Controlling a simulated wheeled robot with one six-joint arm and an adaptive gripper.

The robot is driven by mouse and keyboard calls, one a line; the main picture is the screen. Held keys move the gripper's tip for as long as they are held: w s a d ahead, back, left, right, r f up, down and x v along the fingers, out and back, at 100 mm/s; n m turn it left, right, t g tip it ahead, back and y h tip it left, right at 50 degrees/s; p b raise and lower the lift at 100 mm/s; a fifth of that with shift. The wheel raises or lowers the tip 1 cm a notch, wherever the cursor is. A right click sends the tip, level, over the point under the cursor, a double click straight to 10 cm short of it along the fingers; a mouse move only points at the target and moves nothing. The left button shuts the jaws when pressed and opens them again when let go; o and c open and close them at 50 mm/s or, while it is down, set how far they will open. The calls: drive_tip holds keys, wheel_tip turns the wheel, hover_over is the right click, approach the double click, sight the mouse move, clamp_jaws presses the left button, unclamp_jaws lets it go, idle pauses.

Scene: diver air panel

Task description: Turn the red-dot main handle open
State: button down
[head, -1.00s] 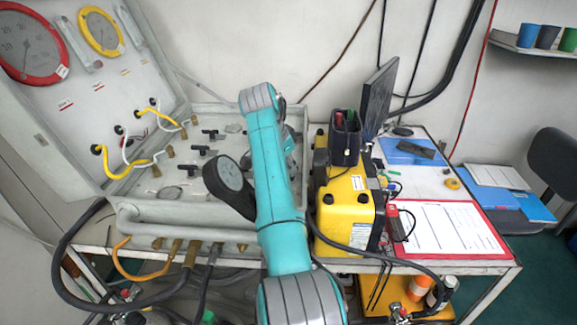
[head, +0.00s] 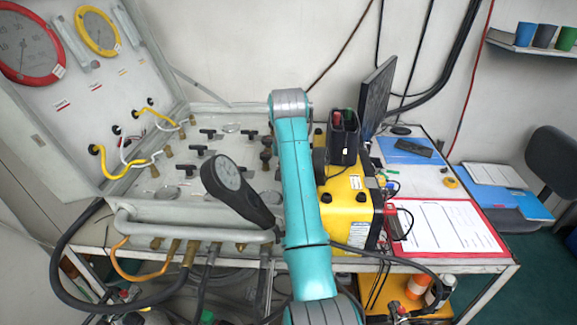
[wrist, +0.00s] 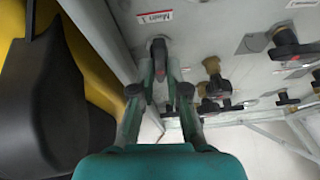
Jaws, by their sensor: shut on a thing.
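The main handle (wrist: 159,50) is a dark lever with a small red mark, just below the "Main 1" label (wrist: 154,17) in the wrist view. My gripper (wrist: 160,73) is shut on it, one finger on each side of the lever. The lever points along the gap between the fingers. In the head view my arm hides both the handle and my gripper.
Other dark handles (wrist: 286,44) and a brass fitting (wrist: 212,66) lie right of my gripper. A yellow case (head: 347,205) stands right beside the panel box. A round-faced gauge (head: 229,173) leans over the panel's front. Hoses hang from the front edge.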

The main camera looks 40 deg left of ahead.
drive_tip(key=shift+n, duration=0.4)
drive_tip(key=c, duration=1.2)
unclamp_jaws()
drive_tip(key=v, duration=1.2)
drive_tip(key=shift+w, duration=0.1)
